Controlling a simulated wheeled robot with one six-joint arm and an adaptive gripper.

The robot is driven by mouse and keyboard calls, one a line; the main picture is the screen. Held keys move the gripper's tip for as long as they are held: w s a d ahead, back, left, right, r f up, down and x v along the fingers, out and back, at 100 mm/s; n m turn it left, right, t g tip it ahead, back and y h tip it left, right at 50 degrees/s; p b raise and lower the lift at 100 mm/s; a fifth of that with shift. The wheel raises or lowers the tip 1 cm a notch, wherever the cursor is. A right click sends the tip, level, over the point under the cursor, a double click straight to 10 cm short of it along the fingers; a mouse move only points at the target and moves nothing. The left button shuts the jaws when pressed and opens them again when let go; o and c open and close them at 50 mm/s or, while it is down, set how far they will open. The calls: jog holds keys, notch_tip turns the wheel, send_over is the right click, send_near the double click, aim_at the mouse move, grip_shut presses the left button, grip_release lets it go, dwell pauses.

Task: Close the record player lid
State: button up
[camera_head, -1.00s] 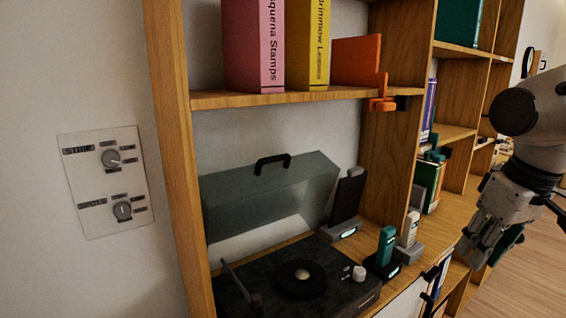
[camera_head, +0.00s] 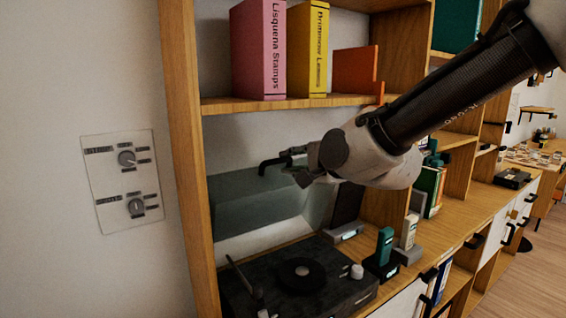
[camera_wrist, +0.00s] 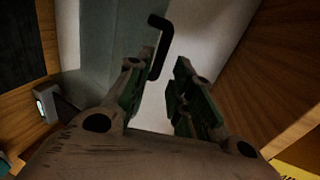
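The record player (camera_head: 300,280) sits on the lower shelf with its tinted, see-through lid (camera_head: 255,205) raised behind it. The lid has a black handle (camera_head: 270,166) on its upper edge. My gripper (camera_head: 290,160) is at the handle in the head view. In the wrist view the handle (camera_wrist: 157,50) stands just beyond the fingertips, nearer the left finger. The fingers of my gripper (camera_wrist: 163,85) are apart with nothing between them. Part of the handle and the lid's right side are hidden behind my gripper in the head view.
A shelf board with pink (camera_head: 258,50), yellow (camera_head: 306,48) and orange (camera_head: 356,70) books runs just above the lid. Teal (camera_head: 385,245) and white handsets stand right of the player. A wall panel with two knobs (camera_head: 126,180) is at left.

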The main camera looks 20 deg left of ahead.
aim_at(280, 161)
jog(key=x, duration=0.6)
grip_shut()
